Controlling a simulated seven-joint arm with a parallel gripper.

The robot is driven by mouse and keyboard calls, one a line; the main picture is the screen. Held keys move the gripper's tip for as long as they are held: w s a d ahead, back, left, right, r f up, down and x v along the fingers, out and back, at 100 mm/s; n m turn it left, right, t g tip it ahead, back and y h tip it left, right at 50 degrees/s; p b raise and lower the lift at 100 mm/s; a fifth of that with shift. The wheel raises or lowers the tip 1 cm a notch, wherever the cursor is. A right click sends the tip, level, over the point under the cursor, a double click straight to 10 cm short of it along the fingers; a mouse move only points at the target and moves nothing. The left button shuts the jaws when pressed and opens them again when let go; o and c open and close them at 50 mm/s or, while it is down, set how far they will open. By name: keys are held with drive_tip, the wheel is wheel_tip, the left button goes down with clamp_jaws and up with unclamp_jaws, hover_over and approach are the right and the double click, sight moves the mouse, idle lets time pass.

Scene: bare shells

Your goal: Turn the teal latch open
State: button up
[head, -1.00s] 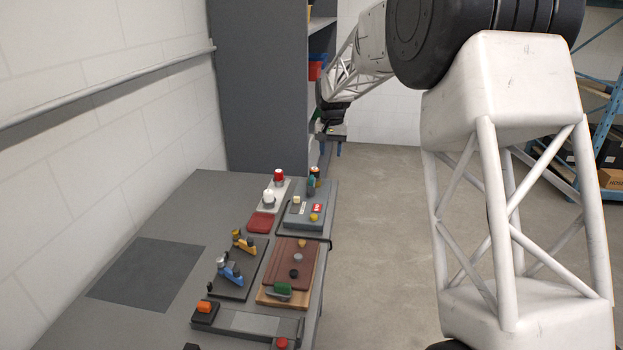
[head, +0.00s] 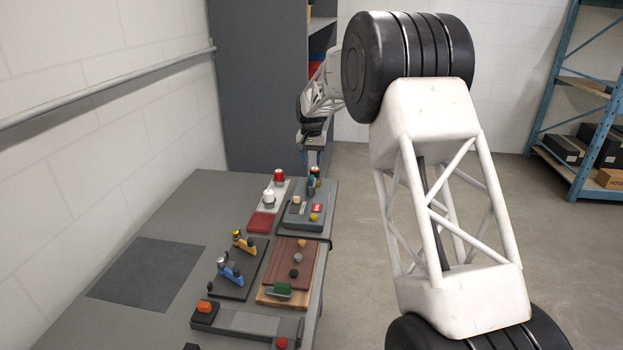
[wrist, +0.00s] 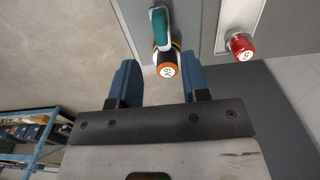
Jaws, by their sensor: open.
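The teal latch (head: 311,182) stands at the far end of the grey panel (head: 296,219) on the workbench. In the wrist view the teal latch (wrist: 159,27) is an elongated handle at the top centre.
A red labelled button (wrist: 241,46) sits right of the latch in the wrist view. Several blocks, knobs and coloured levers, including a blue one (head: 231,273), fill the nearer bench. A grey cabinet (head: 258,90) rises behind. The floor right of the bench is open.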

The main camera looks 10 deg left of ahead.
sight(312, 177)
drive_tip(key=shift+f, duration=0.1)
drive_tip(key=shift+f, duration=3.8)
clamp_jaws()
